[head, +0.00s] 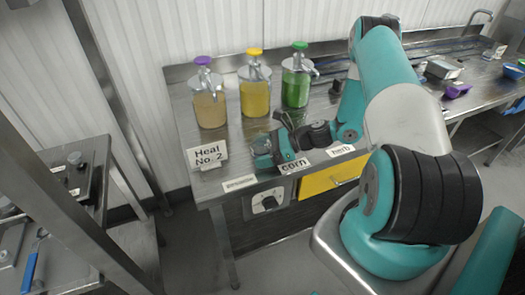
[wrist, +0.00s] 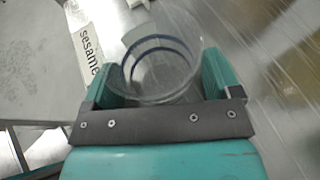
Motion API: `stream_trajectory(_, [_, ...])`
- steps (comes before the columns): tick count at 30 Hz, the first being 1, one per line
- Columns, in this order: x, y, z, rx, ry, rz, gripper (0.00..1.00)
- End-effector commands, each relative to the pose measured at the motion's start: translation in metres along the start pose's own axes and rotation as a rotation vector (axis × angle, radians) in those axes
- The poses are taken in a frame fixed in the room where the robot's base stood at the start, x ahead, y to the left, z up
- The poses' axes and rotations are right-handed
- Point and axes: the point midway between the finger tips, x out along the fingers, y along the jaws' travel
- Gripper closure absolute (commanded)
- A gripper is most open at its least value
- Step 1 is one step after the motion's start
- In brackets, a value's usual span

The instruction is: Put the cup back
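A clear cup (wrist: 158,52) with dark blue rings sits between the two teal fingers of my gripper (wrist: 157,78) in the wrist view. The fingers touch its sides, and the gripper is shut on it. The cup looks empty. In the head view my gripper is by the front edge of the steel counter (head: 190,140), near the corn sign (head: 294,166); its fingers and the cup cannot be made out there. A sesame label (wrist: 89,55) lies left of the cup in the wrist view.
Dispensers with purple (head: 209,108), yellow (head: 254,95) and green (head: 296,85) tops stand at the back of the counter. A Heal No. 2 sign (head: 207,155) and a herb sign (head: 340,150) are near the front. A steel rack (head: 95,180) stands at left.

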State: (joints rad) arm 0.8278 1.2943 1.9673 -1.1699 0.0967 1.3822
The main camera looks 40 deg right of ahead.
Motion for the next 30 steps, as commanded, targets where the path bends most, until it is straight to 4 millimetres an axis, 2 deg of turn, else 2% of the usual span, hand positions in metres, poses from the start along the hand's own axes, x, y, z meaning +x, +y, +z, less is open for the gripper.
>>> stream_trajectory(5, [-0.003, 0.000, 0.006, 0.000, 0.000, 0.000, 0.16])
stream_trajectory(7, [-0.010, -0.001, 0.002, -0.001, 0.000, -0.004, 0.16])
stream_trajectory(18, [-0.088, -0.001, 0.000, -0.001, 0.002, -0.006, 0.16])
stream_trajectory(24, [-0.115, -0.001, 0.002, 0.000, 0.000, -0.003, 0.16])
stream_trajectory(28, [-0.114, 0.002, 0.015, -0.063, 0.023, 0.038, 0.16])
stream_trajectory(30, [-0.102, 0.007, 0.036, -0.175, 0.060, 0.106, 0.16])
